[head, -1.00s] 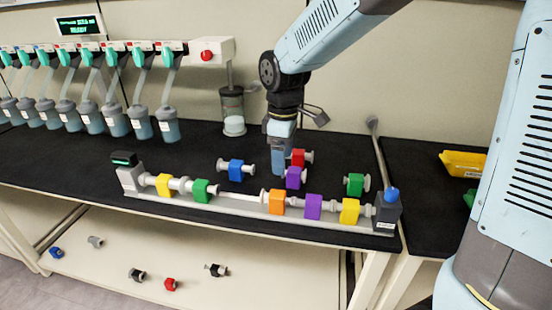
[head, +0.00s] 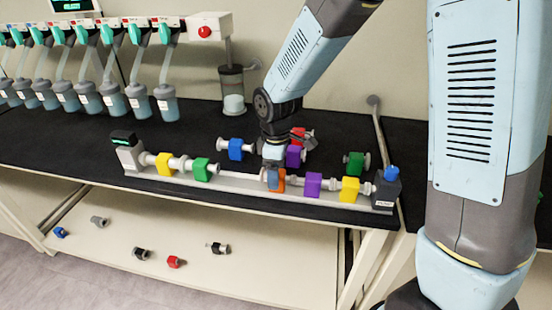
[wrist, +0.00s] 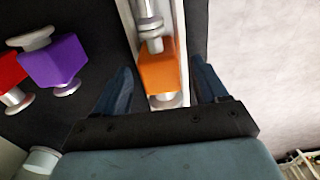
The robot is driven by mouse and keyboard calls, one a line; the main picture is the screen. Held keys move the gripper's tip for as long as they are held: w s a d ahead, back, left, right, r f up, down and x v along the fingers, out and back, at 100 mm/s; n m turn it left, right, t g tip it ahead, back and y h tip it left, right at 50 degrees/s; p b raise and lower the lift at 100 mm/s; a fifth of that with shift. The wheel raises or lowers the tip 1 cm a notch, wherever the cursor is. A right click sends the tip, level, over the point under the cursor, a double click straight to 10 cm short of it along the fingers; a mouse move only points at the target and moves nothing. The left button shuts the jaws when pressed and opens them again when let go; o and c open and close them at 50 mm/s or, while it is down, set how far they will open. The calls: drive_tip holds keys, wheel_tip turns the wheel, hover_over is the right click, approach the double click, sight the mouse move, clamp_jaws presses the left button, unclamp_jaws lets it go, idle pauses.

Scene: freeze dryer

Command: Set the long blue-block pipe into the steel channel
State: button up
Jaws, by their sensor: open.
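The blue-block pipe (head: 236,149) lies on the black bench top behind the steel channel (head: 238,181), left of my gripper. The channel holds yellow and green block pipes (head: 201,169) on the left. On the right it holds an orange block pipe (wrist: 157,65), a purple one (head: 313,184) and a yellow one (head: 349,189). A bare stretch lies between green and orange. My gripper (wrist: 160,86) is open, its fingers on either side of the orange block pipe's end. In the head view my gripper (head: 274,181) partly hides the orange block.
Loose purple (head: 295,156), red (head: 302,137) and green (head: 354,162) block pipes lie behind the channel. End posts (head: 129,152) and (head: 386,187) close the channel. Several fittings lie on the lower shelf. A flask row stands at back left.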

drive_tip(key=shift+f, duration=1.3)
drive_tip(key=c, duration=1.2)
drive_tip(key=shift+d, duration=0.15)
drive_tip(key=o, duration=1.3)
wheel_tip(320, 180, up, 14)
drive_tip(key=shift+f, duration=0.1)
